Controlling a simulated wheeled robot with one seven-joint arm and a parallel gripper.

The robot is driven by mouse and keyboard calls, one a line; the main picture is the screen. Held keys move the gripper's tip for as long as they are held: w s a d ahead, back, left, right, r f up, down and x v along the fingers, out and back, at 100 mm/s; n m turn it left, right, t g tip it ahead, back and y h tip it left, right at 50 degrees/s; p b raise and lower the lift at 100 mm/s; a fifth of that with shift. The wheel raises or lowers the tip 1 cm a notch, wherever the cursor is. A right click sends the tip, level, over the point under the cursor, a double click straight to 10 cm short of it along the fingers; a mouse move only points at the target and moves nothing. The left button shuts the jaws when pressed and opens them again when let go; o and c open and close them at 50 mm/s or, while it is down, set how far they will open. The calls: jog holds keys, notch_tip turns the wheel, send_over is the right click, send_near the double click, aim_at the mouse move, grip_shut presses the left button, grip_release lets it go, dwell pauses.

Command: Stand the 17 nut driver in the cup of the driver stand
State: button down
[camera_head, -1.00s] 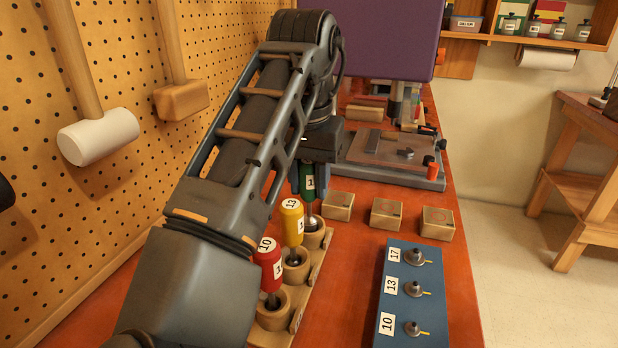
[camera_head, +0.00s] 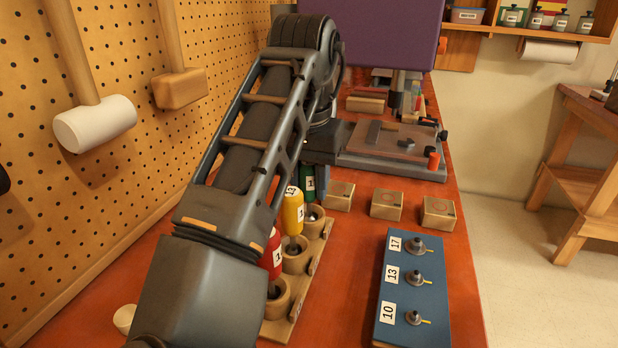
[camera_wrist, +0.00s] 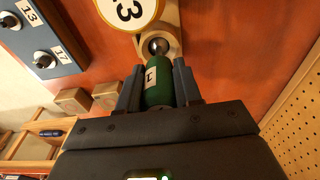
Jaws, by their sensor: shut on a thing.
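The 17 nut driver, with a green handle (camera_head: 308,183) and a label only partly readable, is held upright or nearly so in my gripper (camera_wrist: 158,88). The fingers are shut on both sides of the handle, which also shows in the wrist view (camera_wrist: 160,92). The driver stand (camera_head: 318,250) is a wooden block with a row of cups. The handle is right above the far cup (camera_head: 313,220). Metal shows at that cup's mouth; how deep the tip sits is hidden. The yellow 13 driver (camera_head: 293,212) and red driver (camera_head: 272,255) stand in the other cups.
Several small wooden blocks (camera_head: 386,204) lie right of the stand. A blue board (camera_head: 405,325) with labelled knobs is nearer. A grey vise-like fixture (camera_head: 385,150) stands behind. The pegboard with mallets (camera_head: 95,125) is on the left. Red bench top between stand and blue board is clear.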

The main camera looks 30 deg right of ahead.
jog(key=c, duration=0.7)
grip_release()
jog(key=shift+r, duration=0.1)
notch_tip(320, 180, up, 10)
jog(key=p, duration=1.1)
